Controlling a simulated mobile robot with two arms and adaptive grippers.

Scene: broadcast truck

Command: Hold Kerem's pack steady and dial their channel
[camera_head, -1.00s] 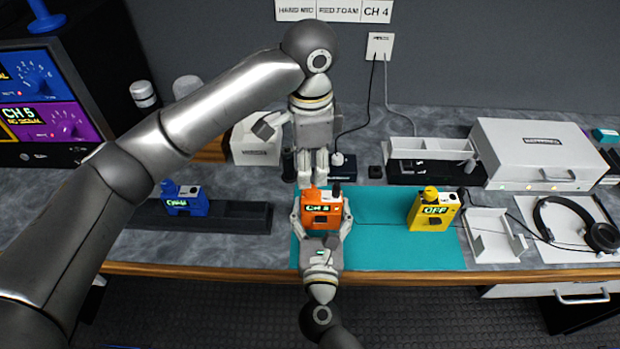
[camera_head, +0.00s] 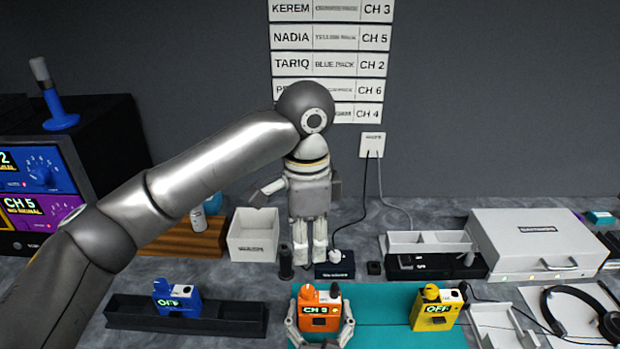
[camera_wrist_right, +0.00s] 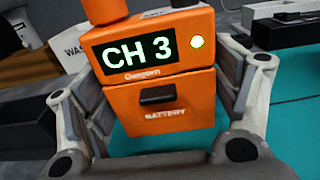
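The orange pack (camera_head: 319,313) stands upright on the teal mat (camera_head: 385,334), and its screen reads CH 3. In the right wrist view the pack (camera_wrist_right: 165,105) shows a lit dot beside the screen and a BATTERY door. My right gripper (camera_head: 319,334) has a finger on each side of the pack and is shut on it. My left gripper (camera_head: 310,255) hangs fingers down above and behind the pack, apart from it and empty. Its fingers look close together, with a narrow gap. The wall list (camera_head: 331,62) pairs KEREM with CH 3; its middle column is hard to read there.
A blue pack (camera_head: 176,298) stands in a black rack (camera_head: 235,318) at left and a yellow pack (camera_head: 436,308) on the mat at right; both read OFF. A white bin (camera_head: 253,235), a white case (camera_head: 540,241) and headphones (camera_head: 607,326) are around. A cable hangs from the wall box (camera_head: 372,145).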

